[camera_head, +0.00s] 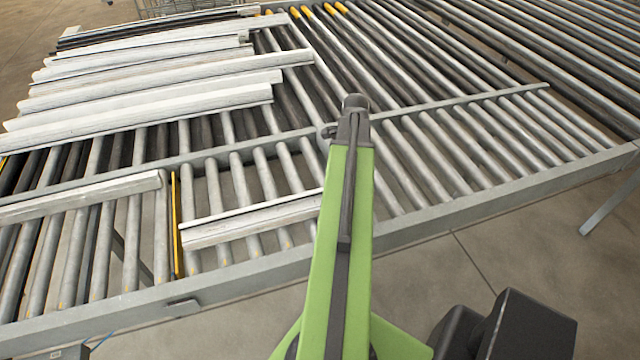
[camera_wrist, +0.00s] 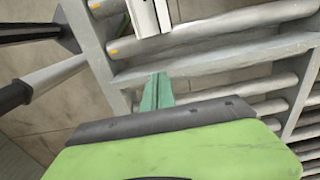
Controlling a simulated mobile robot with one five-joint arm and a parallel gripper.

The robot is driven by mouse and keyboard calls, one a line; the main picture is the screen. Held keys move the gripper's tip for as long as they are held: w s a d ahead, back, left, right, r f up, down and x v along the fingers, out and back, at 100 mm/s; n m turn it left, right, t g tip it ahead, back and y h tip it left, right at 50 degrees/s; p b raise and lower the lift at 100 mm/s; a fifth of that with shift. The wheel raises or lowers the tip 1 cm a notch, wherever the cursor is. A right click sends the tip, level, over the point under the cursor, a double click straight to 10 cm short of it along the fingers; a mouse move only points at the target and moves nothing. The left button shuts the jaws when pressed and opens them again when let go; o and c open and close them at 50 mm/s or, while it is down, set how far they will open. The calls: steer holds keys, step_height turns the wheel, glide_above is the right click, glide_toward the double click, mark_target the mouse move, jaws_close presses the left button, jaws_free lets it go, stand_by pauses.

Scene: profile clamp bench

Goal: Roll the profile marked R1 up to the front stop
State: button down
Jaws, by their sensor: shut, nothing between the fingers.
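A white profile (camera_head: 250,218) lies on the front roller lane, its right end hidden behind my green arm. A second pale profile (camera_head: 80,198) lies on the same lane at the left. A thin yellow strip (camera_head: 176,225) stands across the lane between them; I cannot tell whether it is the front stop. No R1 mark is readable. In the wrist view, my gripper (camera_wrist: 159,82) shows as two greenish fingers shut together, empty, over a grey rail. The end of a white profile (camera_wrist: 149,14) shows above them, apart. My gripper is not clear in the head view.
Several long pale profiles (camera_head: 150,85) lie on the rear rollers at left. A grey divider rail (camera_head: 230,144) separates rear and front lanes. A front side rail (camera_head: 400,232) borders the lane. The front rollers right of my arm are bare.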

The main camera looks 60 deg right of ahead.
steer(key=w+a+f+b, duration=0.1)
steer(key=f+b, duration=0.2)
steer(key=w+a+f+b, duration=0.1)
steer(key=f+b, duration=0.2)
steer(key=a+f+b, duration=0.1)
steer(key=f+b, duration=0.3)
steer(key=shift+w+a, duration=0.2)
steer(key=shift+w, duration=0.2)
steer(key=shift+d, duration=0.1)
